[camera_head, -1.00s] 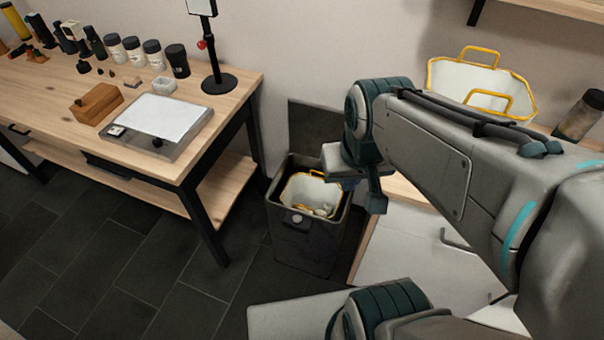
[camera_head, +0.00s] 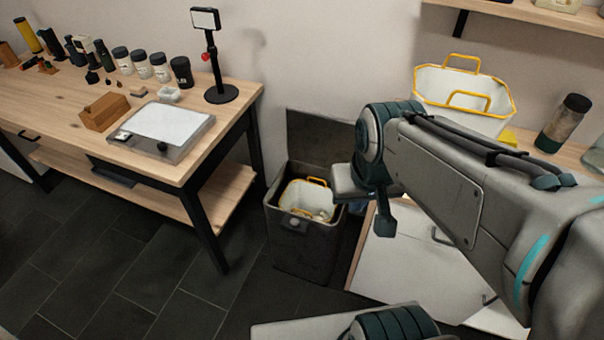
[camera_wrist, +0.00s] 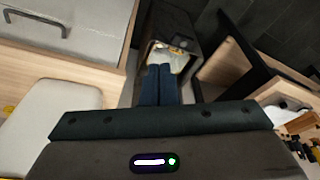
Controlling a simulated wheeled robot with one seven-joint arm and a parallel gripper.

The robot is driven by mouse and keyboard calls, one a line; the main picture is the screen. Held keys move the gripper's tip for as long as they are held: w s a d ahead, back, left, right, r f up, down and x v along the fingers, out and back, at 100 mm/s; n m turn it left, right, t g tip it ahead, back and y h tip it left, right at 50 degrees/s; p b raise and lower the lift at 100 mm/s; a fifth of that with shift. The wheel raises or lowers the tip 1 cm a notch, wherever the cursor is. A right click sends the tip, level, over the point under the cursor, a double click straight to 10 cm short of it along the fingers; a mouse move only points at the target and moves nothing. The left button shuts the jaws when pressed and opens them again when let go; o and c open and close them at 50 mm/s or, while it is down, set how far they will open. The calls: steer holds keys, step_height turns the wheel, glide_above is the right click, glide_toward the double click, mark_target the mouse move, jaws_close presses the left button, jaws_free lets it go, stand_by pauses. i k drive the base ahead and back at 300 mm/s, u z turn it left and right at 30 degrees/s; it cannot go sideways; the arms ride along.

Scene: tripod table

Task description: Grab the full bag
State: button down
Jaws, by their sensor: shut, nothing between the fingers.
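The full bag (camera_head: 307,201) is white with a yellow rim and handles. It sits inside a dark open bin (camera_head: 305,243) on the floor, with some contents showing in it. It also shows in the wrist view (camera_wrist: 172,57), partly hidden behind my gripper. My gripper (camera_wrist: 160,68) is shut and empty, its fingertips pointing toward the bin. In the head view my gripper (camera_head: 386,225) hangs to the right of the bin, apart from the bag. A second white bag with yellow handles (camera_head: 462,97) stands upright on the counter behind my arm.
A wooden table (camera_head: 60,105) on the left holds jars, a scale (camera_head: 166,130) and a stand (camera_head: 218,95). A white cabinet (camera_head: 410,270) is right of the bin. A dark jar (camera_head: 563,122) stands at the right. Dark floor is free in front of the bin.

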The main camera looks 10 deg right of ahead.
mark_target(308, 199)
steer(key=u, duration=0.05)
steer(key=k, duration=1.05)
steer(key=u, duration=0.65)
steer(key=i, duration=0.75)
steer(key=u, duration=0.45)
steer(key=i, duration=0.85)
steer(key=z, duration=0.95)
steer(key=i, duration=0.6)
steer(key=z, duration=0.65)
